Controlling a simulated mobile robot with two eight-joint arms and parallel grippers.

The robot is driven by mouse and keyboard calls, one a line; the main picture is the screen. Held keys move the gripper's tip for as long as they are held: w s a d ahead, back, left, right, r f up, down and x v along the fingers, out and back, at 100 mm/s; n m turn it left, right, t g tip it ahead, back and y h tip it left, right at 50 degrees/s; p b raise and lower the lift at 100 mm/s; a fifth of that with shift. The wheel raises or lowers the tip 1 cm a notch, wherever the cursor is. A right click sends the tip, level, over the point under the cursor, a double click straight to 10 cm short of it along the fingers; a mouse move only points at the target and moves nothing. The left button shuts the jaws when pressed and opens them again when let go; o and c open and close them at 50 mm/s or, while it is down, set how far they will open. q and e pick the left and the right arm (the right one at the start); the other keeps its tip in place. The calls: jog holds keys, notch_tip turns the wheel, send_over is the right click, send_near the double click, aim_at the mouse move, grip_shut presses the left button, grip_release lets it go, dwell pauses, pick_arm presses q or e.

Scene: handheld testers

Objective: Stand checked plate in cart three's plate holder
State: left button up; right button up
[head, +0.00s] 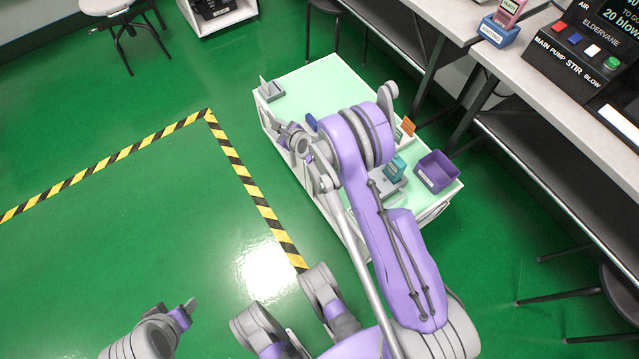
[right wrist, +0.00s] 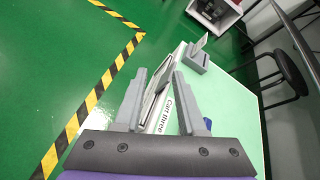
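A thin grey-and-white plate-like piece (right wrist: 156,92) shows between the fingers of my right gripper (right wrist: 159,75) in the right wrist view. A gap shows beside it, and the fingers stand apart. No check pattern can be made out. My right gripper (head: 290,138) is over the cart's left edge in the head view, partly hidden by its arm. A grey block with an upright slab (head: 271,91), apparently a plate holder, stands at the cart's far corner; it also shows in the right wrist view (right wrist: 196,61). My left gripper (head: 187,309) is low over the floor, away from the cart.
The cart's pale green top (head: 318,84) is bare near the far end; its label reads "Cart three" (right wrist: 182,112). A purple bin (head: 437,171) and a teal device (head: 396,168) sit at the near end. A bench (head: 560,105) runs along the right.

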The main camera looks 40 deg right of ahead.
jog(key=s+a+r+n+g+y, duration=0.15)
jog(key=s+a+r+n, duration=0.25)
jog(key=s+r+n, duration=0.4)
jog(key=s+a+r+n+g, duration=0.3)
jog(key=s+a+r+n, duration=0.2)
jog(key=s+r+n, duration=0.3)
jog(key=s+r+n+g+h, duration=0.1)
jog(key=s+n+g+h, duration=0.1)
jog(key=s+n, duration=1.2)
jog(key=s+g, duration=0.1)
jog(key=s, duration=0.8)
jog(key=shift+s+d+r+g, duration=0.2)
jog(key=shift+d+r+g, duration=0.05)
jog(key=shift+g, duration=0.1)
pick_arm(q)
notch_tip(320, 180, up, 27)
jog(key=t+p, duration=0.1)
jog(key=p, duration=2.3)
jog(key=shift+w+r, duration=0.2)
pick_arm(e)
notch_tip(320, 180, up, 27)
jog(key=t, duration=0.1)
jog(key=shift+w+r, duration=0.2)
jog(key=shift+w, duration=0.05)
